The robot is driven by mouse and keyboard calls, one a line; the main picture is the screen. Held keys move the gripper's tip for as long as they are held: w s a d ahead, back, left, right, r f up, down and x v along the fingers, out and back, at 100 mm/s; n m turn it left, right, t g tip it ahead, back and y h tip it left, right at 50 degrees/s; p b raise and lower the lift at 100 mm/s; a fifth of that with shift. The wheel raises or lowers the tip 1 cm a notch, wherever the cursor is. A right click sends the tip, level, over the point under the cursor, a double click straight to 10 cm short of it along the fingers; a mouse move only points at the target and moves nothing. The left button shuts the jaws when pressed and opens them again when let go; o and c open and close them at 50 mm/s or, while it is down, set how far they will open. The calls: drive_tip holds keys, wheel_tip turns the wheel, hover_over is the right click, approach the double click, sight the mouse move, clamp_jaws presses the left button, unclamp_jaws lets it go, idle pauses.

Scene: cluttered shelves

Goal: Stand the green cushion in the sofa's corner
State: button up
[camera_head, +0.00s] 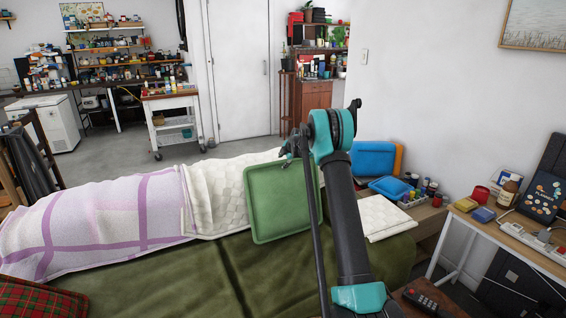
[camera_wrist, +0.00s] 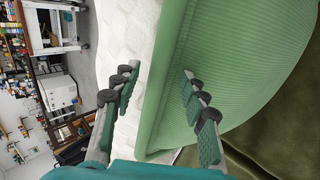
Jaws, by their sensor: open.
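The green cushion (camera_head: 272,205) stands tilted against the back of the dark green sofa (camera_head: 190,275), near the middle of the picture. My gripper (camera_head: 293,150) is at the cushion's upper right edge in the head view, partly hidden by my arm. In the wrist view the green cushion (camera_wrist: 225,60) fills the middle and right. My open gripper (camera_wrist: 160,74) has one finger on each side of the cushion's edge. The right finger lies over its ribbed face; the left finger is over the white throw side. I cannot tell whether either finger touches it.
A white-and-purple blanket (camera_head: 100,220) and a cream throw (camera_head: 215,195) cover the sofa back. A blue cushion or bin (camera_head: 375,160) and a white folded cloth (camera_head: 382,217) are right of my arm. A cluttered desk (camera_head: 500,228) stands far right. A red tartan cloth (camera_head: 38,298) lies front left.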

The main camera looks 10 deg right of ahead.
drive_tip(key=v, duration=0.6)
drive_tip(key=shift+r, duration=0.2)
drive_tip(key=shift+s+d, duration=0.1)
drive_tip(key=shift+s, duration=0.05)
drive_tip(key=s+r+m+g+h, duration=0.3)
drive_tip(key=s+m, duration=0.8)
drive_tip(key=s, duration=2.1)
drive_tip(key=s+f+m, duration=0.3)
drive_tip(key=s, duration=0.7)
drive_tip(key=s+d+f+m, duration=0.1)
drive_tip(key=s+f+m, duration=0.2)
drive_tip(key=s, duration=0.8)
drive_tip(key=s+d+f+m+g, duration=0.1)
drive_tip(key=s+f+m, duration=0.2)
drive_tip(key=s, duration=0.8)
drive_tip(key=shift+m, duration=0.8)
